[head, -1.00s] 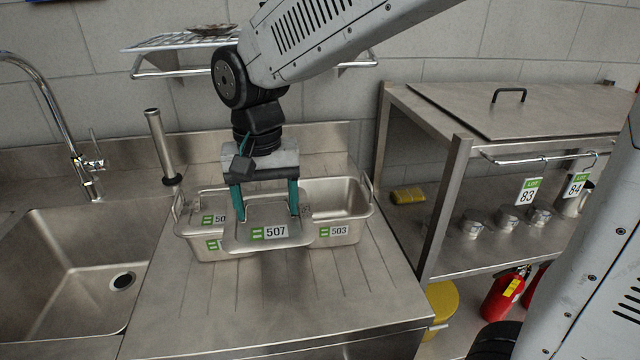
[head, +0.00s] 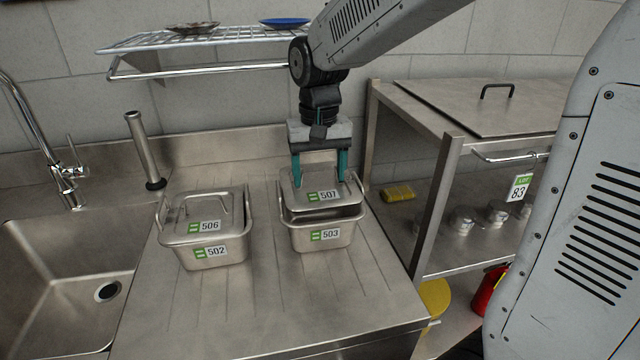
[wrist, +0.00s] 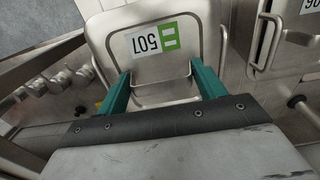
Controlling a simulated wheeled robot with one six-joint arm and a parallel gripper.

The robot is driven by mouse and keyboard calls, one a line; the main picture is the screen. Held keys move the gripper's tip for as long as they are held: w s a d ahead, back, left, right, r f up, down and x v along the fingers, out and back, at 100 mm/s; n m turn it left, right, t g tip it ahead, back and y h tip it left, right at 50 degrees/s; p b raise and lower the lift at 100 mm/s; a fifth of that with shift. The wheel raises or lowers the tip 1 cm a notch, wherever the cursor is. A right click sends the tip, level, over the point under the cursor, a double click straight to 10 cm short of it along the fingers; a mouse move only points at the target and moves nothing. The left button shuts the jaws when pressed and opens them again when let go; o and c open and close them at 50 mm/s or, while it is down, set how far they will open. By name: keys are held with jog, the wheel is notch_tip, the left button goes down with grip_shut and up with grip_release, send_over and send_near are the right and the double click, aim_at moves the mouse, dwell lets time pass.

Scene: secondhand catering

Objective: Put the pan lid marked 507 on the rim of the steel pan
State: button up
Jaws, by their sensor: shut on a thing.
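The pan lid marked 507 (head: 300,201) is a grey metal lid with a green and white label, held over the pan marked 503. It also shows in the wrist view (wrist: 190,60). My gripper (head: 319,180) is shut on the lid from above, with its teal fingers at the lid's top; its handle is mostly hidden in the head view. The steel pan marked 503 (head: 345,237) stands on the drainboard directly under the lid. A dark gap shows between the lid's front edge and the pan's front rim, so the lid appears slightly above it.
A second pan marked 502 (head: 233,251), covered by a lid marked 506 (head: 182,229), stands to the left. A sink (head: 50,260) lies farther left. A wire shelf (head: 200,67) hangs behind, and a steel cabinet (head: 437,200) stands close on the right. The front drainboard is clear.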

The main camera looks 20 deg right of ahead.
aim_at(320, 183)
jog(key=shift+d+f, duration=0.1)
jog(key=shift+f, duration=1.65)
jog(key=o, duration=1.2)
jog(key=shift+r, duration=0.1)
notch_tip(320, 183, up, 12)
jog(key=shift+f, duration=0.2)
jog(key=shift+s+r, duration=0.1)
jog(key=shift+r, duration=0.1)
jog(key=s+d+f, duration=0.1)
jog(key=s+f, duration=0.1)
jog(key=s, duration=0.6)
jog(key=s+d+f+n+t, duration=0.1)
jog(key=s+f, duration=0.1)
jog(key=s, duration=0.5)
jog(key=s+d+f+n, duration=0.1)
jog(key=s+f, duration=0.1)
jog(key=s, duration=0.6)
jog(key=shift+s, duration=0.35)
